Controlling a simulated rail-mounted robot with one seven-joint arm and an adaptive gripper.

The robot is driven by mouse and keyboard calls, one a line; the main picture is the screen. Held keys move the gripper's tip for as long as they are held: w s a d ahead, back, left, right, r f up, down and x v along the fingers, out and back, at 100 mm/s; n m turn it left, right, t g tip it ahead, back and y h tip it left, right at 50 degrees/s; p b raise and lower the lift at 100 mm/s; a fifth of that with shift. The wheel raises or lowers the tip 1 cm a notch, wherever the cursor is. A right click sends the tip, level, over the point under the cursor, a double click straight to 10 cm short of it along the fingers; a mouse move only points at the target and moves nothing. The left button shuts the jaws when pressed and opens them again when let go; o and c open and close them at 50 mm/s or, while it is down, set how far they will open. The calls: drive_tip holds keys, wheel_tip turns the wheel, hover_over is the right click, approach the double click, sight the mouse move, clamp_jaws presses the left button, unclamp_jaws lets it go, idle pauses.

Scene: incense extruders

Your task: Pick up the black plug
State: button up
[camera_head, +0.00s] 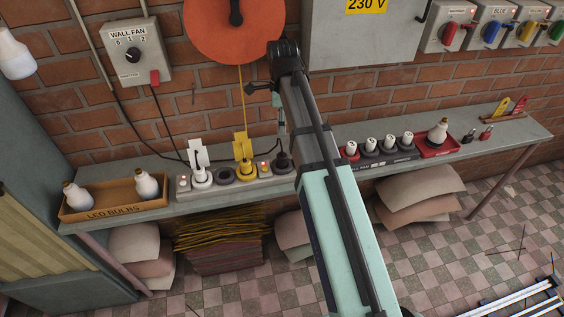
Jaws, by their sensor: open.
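The black plug (283,161) stands upright at the right end of the power strip (184,184), just left of my arm. A dark cord rises from it and passes behind my arm. The strip also holds a white plug (201,175) and a yellow plug (245,169), each with a tag, and a dark round socket between them. My arm reaches up across the middle of the picture, and its far end is mostly behind the forearm.
A LED bulbs box (113,209) stands left on the bench (490,143). Right of my arm are a row of dark holders with white tops (371,145) and a red tray (446,150) with a bulb. An orange disc (234,40) and wall fan switch (131,55) are on the brick wall.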

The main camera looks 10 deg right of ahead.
sight(282, 155)
wheel_tip(282, 155, down, 12)
drive_tip(key=p, duration=0.2)
drive_tip(key=shift+r+p, duration=0.25)
drive_tip(key=shift+p, duration=0.15)
drive_tip(key=shift+w+f+p, duration=0.1)
drive_tip(key=shift+f+p, duration=1.05)
drive_tip(key=shift+f, duration=1.45)
drive_tip(key=c, duration=1.2)
